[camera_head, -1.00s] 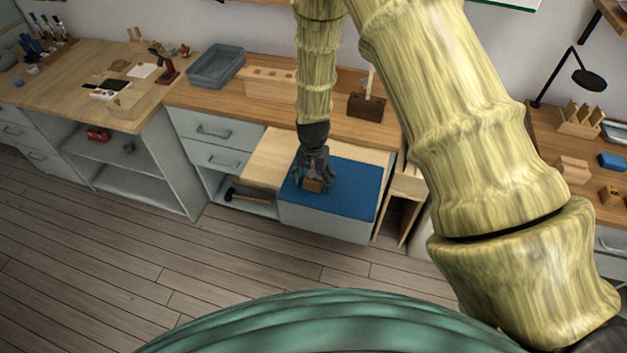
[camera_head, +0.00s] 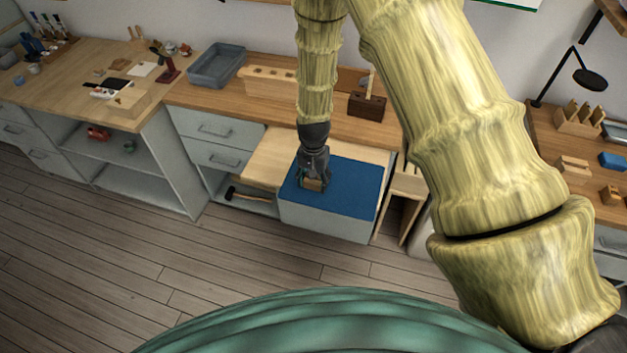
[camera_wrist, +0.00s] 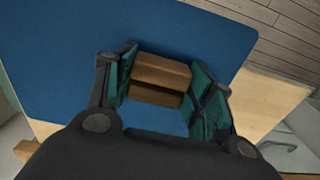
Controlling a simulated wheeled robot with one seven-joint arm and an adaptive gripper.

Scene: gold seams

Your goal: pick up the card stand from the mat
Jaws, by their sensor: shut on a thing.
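The card stand (camera_wrist: 160,72) is a small brown wooden block with a dark slot along it. In the wrist view it sits between the two green-padded fingers of my gripper (camera_wrist: 165,90), which is shut on it. The blue mat (camera_wrist: 60,60) lies beneath it. In the head view my gripper (camera_head: 312,179) points down at the mat (camera_head: 350,190), and the card stand (camera_head: 313,185) shows at the fingertips. I cannot tell whether the card stand touches the mat. Its ends are partly hidden by the fingers.
The mat covers part of a pale wooden top (camera_head: 268,158) on a grey cabinet. Behind are a grey tray (camera_head: 216,66), a pale holed block (camera_head: 268,82) and a dark brown block (camera_head: 366,105). A hammer (camera_head: 247,200) lies on the shelf below left.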

